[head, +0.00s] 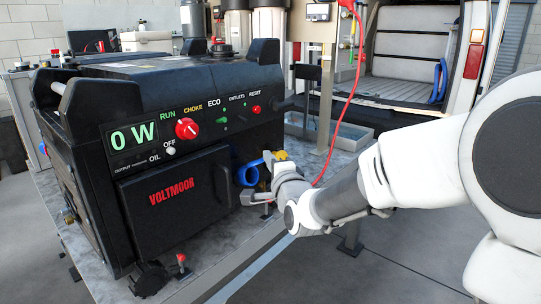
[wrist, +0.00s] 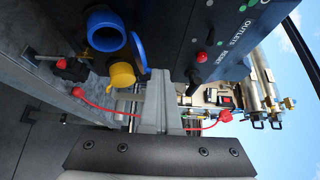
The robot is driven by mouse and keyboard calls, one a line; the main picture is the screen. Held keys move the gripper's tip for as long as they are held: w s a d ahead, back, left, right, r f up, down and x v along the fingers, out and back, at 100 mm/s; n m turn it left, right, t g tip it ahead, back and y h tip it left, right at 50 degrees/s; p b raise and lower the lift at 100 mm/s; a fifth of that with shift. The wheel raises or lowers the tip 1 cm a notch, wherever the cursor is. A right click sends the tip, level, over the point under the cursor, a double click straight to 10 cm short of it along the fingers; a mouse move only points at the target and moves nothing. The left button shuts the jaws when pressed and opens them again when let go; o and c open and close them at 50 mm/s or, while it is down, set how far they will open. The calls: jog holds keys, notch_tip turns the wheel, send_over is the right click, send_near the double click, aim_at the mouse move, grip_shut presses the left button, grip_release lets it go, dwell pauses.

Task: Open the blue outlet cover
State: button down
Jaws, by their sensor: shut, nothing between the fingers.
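The blue outlet (head: 244,175) is on the front of the black generator (head: 160,130), at its right end. In the wrist view the blue outlet (wrist: 104,31) shows as a round blue collar with a dark inside. Its blue cover (wrist: 138,53) stands swung out to the side, away from the opening. A yellow outlet cover (wrist: 122,75) sits beside it. My gripper (wrist: 159,76) is shut and empty, its fingertips apart from the blue cover, to its lower right in the wrist view. In the head view my gripper (head: 250,197) is close to the outlets, partly hidden by my wrist.
The generator stands on a grey bench (head: 100,265). A red cable (head: 345,115) hangs behind my arm and also crosses the wrist view. A red selector knob (head: 187,128) and small switches stick out above the outlets. A grey tray (head: 330,131) is behind at right.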

jog(key=shift+w+a+r+n+g+h+p, duration=0.2)
jog(key=shift+a+r+g+p, duration=0.1)
jog(key=shift+r+p, duration=0.15)
jog(key=shift+w+a+r+n+g+h+p, duration=0.1)
jog(key=shift+w+a+r+n+g+p, duration=0.15)
jog(key=shift+r+p, duration=0.2)
jog(key=shift+w+a+r+n+g+h+p, duration=0.1)
jog(key=shift+w+a+r+n+g+p, duration=0.1)
jog(key=shift+r+g+p, duration=0.25)
jog(key=shift+s, duration=0.1)
